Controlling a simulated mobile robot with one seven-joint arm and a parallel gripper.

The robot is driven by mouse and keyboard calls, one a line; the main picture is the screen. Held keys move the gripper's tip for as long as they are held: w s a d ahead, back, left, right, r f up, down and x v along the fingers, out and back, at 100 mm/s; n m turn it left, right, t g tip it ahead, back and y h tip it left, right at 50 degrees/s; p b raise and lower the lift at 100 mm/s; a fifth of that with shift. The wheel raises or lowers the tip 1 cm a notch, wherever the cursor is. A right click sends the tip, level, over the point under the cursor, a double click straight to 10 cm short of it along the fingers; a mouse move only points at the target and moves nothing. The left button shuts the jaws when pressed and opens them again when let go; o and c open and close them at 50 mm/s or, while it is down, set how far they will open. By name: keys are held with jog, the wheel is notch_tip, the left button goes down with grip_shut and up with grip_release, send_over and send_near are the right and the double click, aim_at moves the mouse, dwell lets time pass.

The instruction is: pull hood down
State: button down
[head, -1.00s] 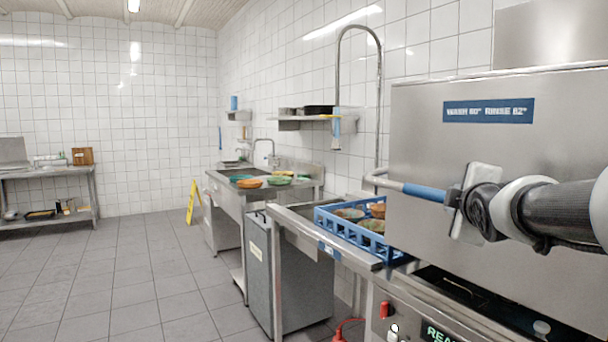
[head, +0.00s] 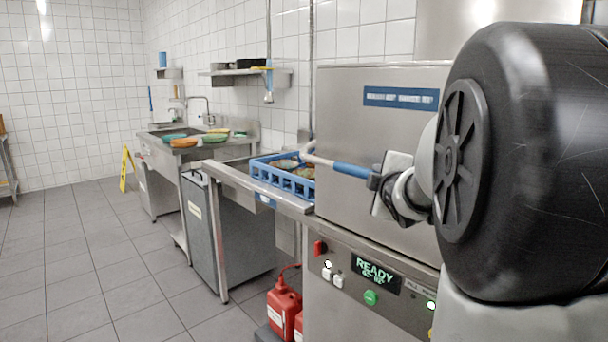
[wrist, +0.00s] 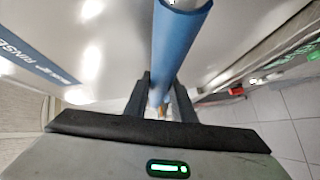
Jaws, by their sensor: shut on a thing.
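The steel hood (head: 345,130) of the dishwasher carries a blue label with white text. Its lower edge sits at the top of the control panel (head: 345,290), and no dark gap shows between them in the head view. The hood's bar handle has a blue grip (head: 350,170), which also shows in the wrist view (wrist: 180,40). My gripper (head: 376,180) is shut on the blue grip of the handle. In the wrist view my gripper's fingers (wrist: 160,97) lie on both sides of the bar. My arm hides the hood's right part in the head view.
A blue rack (head: 268,178) with dishes stands on the steel counter left of the hood. Red canisters (head: 284,308) stand on the floor below. A sink table (head: 190,152) with colored bowls and a yellow floor sign (head: 127,168) are farther back. The tiled floor at left is clear.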

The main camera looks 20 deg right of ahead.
jog(key=c, duration=1.8)
grip_release()
jog(key=shift+s+d+f+g, duration=0.1)
jog(key=shift+d+f+g, duration=0.05)
jog(key=shift+f, duration=0.3)
jog(key=shift+s+d+f+g, duration=0.1)
jog(key=shift+f+g, duration=0.05)
jog(key=shift+f, duration=0.25)
jog(key=shift+o, duration=1.4)
jog(key=shift+w+d+f, duration=0.1)
jog(key=shift+w, duration=0.1)
jog(key=shift+w+r, duration=0.1)
jog(key=shift+r, duration=0.25)
jog(key=shift+a, duration=0.2)
jog(key=shift+s+r, duration=0.2)
jog(key=shift+s, duration=0.2)
jog(key=p+v, duration=0.4)
jog(key=v, duration=1.2)
jog(key=shift+s+f, duration=0.2)
jog(key=shift+s, duration=0.1)
